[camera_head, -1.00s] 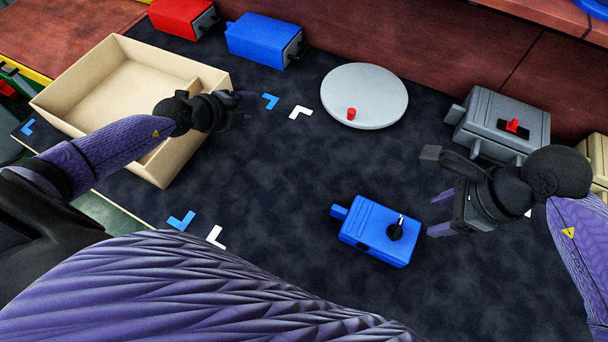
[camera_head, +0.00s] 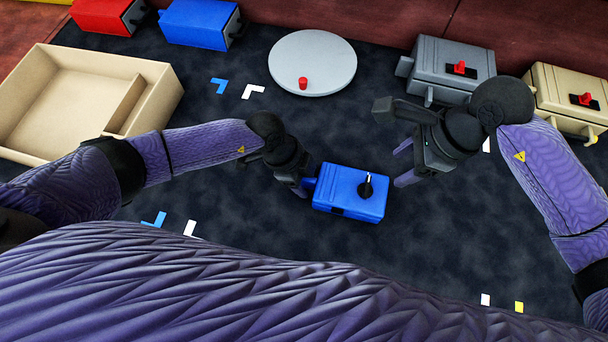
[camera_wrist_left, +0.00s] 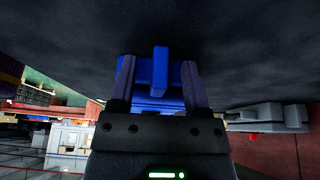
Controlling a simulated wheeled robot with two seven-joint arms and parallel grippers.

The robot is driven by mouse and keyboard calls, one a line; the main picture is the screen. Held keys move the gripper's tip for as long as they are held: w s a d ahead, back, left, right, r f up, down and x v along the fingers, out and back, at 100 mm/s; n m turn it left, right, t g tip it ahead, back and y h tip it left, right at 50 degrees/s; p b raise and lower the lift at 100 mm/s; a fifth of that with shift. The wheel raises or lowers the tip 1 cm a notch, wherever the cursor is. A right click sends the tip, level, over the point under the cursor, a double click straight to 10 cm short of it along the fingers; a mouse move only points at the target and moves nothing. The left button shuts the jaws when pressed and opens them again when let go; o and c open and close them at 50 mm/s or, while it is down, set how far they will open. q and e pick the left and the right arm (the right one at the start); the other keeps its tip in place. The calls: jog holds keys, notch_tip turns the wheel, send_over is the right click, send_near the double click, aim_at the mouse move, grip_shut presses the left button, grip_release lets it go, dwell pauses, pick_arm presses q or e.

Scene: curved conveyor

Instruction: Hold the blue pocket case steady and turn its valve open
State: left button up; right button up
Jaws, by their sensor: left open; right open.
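The blue pocket case (camera_head: 345,194) lies on the dark mat, with a black valve knob (camera_head: 366,188) on top. The knob's white pointer points up in the picture. My left gripper (camera_head: 303,188) is open at the case's left end, partly hiding its tab. In the left wrist view, the tab (camera_wrist_left: 160,68) lies between the two spread fingers, with the case (camera_wrist_left: 150,104) behind it; I cannot tell whether they touch it. My right gripper (camera_head: 404,163) is open and empty, to the right of the case and apart from it.
A beige divided tray (camera_head: 150,105) stands left. A round grey disc (camera_head: 325,60) with a red peg is at the back. Red (camera_head: 105,15), blue (camera_head: 198,22), grey (camera_head: 450,65) and beige (camera_head: 560,90) boxes line the back. The mat in front of the case is clear.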

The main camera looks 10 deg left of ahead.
pick_arm(q)
jog(key=shift+d+f, duration=0.1)
jog(key=shift+f, duration=0.2)
grip_shut()
dwell(0.4)
dwell(2.2)
